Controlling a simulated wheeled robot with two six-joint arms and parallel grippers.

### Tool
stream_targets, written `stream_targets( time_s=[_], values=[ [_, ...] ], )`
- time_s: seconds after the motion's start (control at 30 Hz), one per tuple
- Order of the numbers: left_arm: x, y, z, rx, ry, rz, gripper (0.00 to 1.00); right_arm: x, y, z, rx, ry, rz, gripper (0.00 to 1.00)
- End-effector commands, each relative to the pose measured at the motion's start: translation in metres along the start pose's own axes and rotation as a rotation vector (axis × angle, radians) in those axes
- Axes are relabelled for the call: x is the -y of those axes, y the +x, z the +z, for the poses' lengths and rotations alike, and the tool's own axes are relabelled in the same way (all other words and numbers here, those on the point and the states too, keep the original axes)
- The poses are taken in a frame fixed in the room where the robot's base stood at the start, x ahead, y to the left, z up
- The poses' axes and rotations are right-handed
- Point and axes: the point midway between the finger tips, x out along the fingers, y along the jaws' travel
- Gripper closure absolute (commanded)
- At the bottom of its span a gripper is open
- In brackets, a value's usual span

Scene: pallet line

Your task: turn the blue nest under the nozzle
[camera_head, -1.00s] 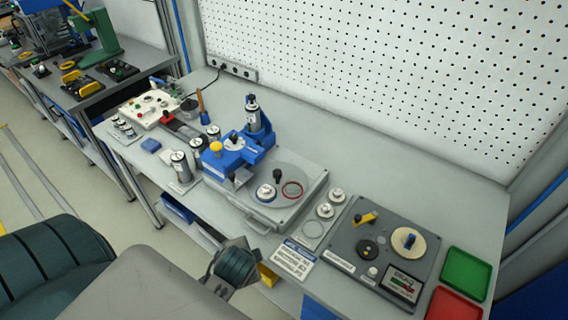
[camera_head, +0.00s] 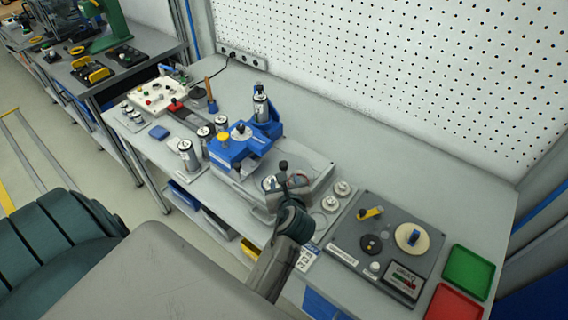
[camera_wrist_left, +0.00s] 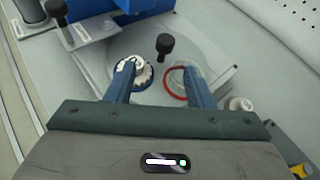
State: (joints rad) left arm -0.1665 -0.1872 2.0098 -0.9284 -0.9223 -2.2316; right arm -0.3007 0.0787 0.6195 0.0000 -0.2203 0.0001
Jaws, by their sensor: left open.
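The blue nest (camera_wrist_left: 147,84) is a blue ring on a pale round turntable (camera_wrist_left: 192,58), with a metal part in it. A red ring (camera_wrist_left: 168,97) lies on the turntable's right side. A black knob (camera_wrist_left: 165,44) stands up between them, also showing in the head view (camera_head: 283,165). My left gripper (camera_wrist_left: 162,72) is open above the turntable, one finger over each ring, the knob beyond the fingertips. In the head view my left gripper (camera_head: 286,187) hides part of the turntable. The blue dispensing head (camera_head: 238,147) stands left of it; I cannot make out the nozzle tip. My right gripper is out of view.
Metal cylinders (camera_head: 187,154) stand left of the blue head. Right of the turntable are small round parts (camera_head: 342,188), a dark panel with a yellow lever (camera_head: 370,213), a green tray (camera_head: 469,267) and a red tray (camera_head: 452,303). A pegboard wall (camera_head: 400,70) closes the back.

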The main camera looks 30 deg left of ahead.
Motion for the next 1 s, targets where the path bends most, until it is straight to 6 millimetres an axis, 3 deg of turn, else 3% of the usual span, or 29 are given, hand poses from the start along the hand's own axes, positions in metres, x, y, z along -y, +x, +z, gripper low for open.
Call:
stream_targets(
  time_s=[0.27, 0.7, 1.0],
  values=[
    [0.010, 0.012, 0.003, 0.035, 0.125, -0.005, 0.52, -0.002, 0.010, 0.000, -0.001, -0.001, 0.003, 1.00],
    [0.009, 0.078, 0.002, 0.036, 0.121, -0.005, 0.52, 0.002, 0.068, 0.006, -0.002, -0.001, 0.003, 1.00],
    [0.010, 0.106, 0.005, 0.032, 0.120, -0.005, 0.52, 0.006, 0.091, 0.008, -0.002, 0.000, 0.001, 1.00]
  ],
)
